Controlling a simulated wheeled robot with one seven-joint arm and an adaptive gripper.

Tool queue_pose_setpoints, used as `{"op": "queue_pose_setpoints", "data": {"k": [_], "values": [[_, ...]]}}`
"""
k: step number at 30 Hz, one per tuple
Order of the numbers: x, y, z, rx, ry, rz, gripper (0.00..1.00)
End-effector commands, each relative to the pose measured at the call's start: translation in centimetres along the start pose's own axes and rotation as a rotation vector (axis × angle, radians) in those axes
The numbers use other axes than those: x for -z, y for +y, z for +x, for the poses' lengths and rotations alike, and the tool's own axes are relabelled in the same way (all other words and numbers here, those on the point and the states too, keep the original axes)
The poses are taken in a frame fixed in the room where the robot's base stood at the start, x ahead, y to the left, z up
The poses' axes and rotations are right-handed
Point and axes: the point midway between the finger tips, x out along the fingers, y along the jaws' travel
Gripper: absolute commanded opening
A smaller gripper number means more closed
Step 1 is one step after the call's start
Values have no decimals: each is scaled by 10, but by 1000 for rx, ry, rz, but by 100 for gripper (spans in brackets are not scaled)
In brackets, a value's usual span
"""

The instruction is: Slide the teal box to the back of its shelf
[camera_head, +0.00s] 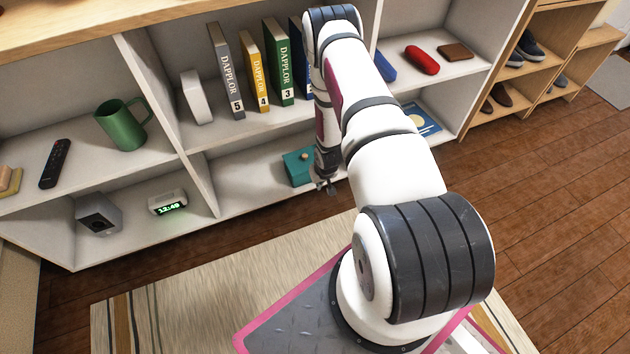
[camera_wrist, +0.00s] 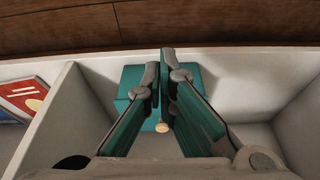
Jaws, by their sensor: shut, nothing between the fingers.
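The teal box (camera_head: 297,168) sits on the lower shelf of the middle bay, near its front edge. It has a small tan knob (camera_wrist: 162,127). In the wrist view the teal box (camera_wrist: 132,76) lies behind my fingers, which hide part of it. My gripper (camera_head: 326,187) points down at the right front of the box in the head view. Its fingers (camera_wrist: 161,64) are shut and empty, with the tips near the shelf's front edge. I cannot tell whether they touch the box. My arm hides the right side of the box in the head view.
White upright panels (camera_head: 201,183) bound the bay; another shows in the wrist view (camera_wrist: 62,112). Books (camera_head: 279,65) stand on the shelf above. A picture book (camera_head: 425,117) lies in the bay to the right. A clock (camera_head: 167,203) stands to the left. The bay floor left of the box is clear.

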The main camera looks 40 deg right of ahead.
Motion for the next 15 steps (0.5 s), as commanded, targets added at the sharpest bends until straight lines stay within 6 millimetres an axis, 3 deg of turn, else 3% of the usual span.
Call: {"op": "queue_pose_setpoints", "data": {"k": [15], "values": [[-2,0,92,0,0,1,0]]}}
